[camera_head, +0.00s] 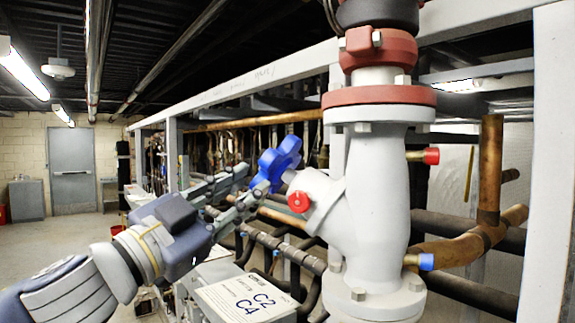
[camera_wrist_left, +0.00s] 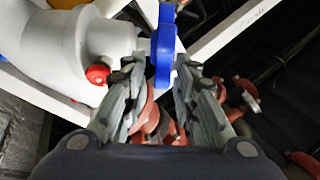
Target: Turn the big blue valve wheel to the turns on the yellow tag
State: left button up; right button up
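The big blue valve wheel (camera_head: 277,164) sits on a stem at the left side of the white valve body (camera_head: 380,190). In the left wrist view the wheel (camera_wrist_left: 165,45) shows edge-on, between the fingertips. My left gripper (camera_head: 252,180) reaches it from the left. Its fingers are apart, one on each side of the wheel's near edge, and narrow gaps seem to show between fingers and wheel. Whether either finger touches it is unclear. No yellow tag can be made out. My right gripper is out of view.
A red cap (camera_head: 299,201) sits on the valve close to the wheel. Another red cap (camera_head: 431,156) and a blue cap (camera_head: 426,262) stick out at the right. A white box labelled C2 C4 (camera_head: 240,297) stands below. Pipes and grey frame beams surround the valve.

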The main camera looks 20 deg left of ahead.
aim_at(266, 173)
pick_arm(q)
jog(key=p+x, duration=0.1)
jog(key=x, duration=0.2)
jog(key=p+x, duration=0.2)
jog(key=x, duration=0.1)
jog(key=p+x, duration=0.1)
jog(key=x, duration=0.2)
jog(key=shift+a, duration=0.3)
jog(key=shift+w+d+r+p, duration=0.1)
jog(key=shift+w+d+p, duration=0.15)
jog(key=shift+w+p, duration=0.1)
jog(key=shift+a, duration=0.15)
grip_shut()
